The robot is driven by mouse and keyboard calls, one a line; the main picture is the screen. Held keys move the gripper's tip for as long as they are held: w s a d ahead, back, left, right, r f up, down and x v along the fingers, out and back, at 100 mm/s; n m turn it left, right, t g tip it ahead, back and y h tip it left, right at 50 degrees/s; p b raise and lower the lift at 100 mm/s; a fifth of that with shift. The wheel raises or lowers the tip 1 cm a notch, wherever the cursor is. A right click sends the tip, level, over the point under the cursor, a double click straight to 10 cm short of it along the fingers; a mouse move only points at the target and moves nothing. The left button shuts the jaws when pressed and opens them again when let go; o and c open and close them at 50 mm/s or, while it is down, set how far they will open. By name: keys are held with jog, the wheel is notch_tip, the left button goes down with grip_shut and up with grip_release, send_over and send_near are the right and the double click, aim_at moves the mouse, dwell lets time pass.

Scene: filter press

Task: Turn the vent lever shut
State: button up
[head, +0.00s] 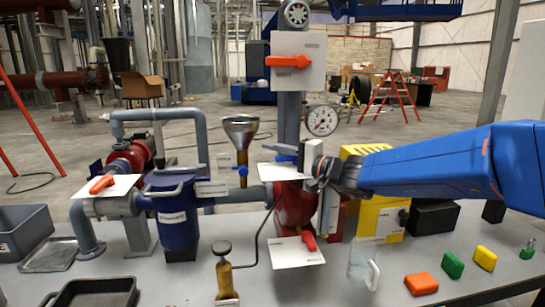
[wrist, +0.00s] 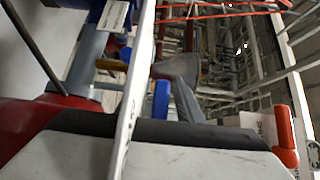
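Several levers stand on white plates, and their labels are too small to read, so I cannot tell which is the vent lever. In the head view, an orange lever (head: 288,61) lies level on the upper plate. A blue lever (head: 281,149) lies roughly level above the red body, just left of my gripper (head: 318,172). A lower orange lever (head: 308,241) is tilted on its plate, and another orange lever (head: 103,184) is at the left. My gripper is beside the upright pipe. Whether its fingers are open or touch anything is unclear. The wrist view shows an orange lever (wrist: 284,128) at right.
A yellow box (head: 378,218), a clear jug (head: 363,265) and coloured blocks (head: 421,284) are at right. Trays (head: 95,293) lie at left.

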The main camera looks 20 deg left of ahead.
grip_shut()
jog(key=shift+s+g, duration=0.1)
jog(key=shift+g, duration=0.2)
jog(key=s+d+n+g+h, duration=0.2)
jog(key=n+g, duration=0.4)
jog(key=g, duration=0.3)
jog(key=s+d+n+g+h, duration=0.3)
jog(key=n+g+h, duration=0.2)
jog(key=n+g, duration=0.2)
jog(key=shift+s+d+g, duration=0.3)
jog(key=shift+g, duration=0.7)
jog(key=shift+n, duration=0.3)
grip_release()
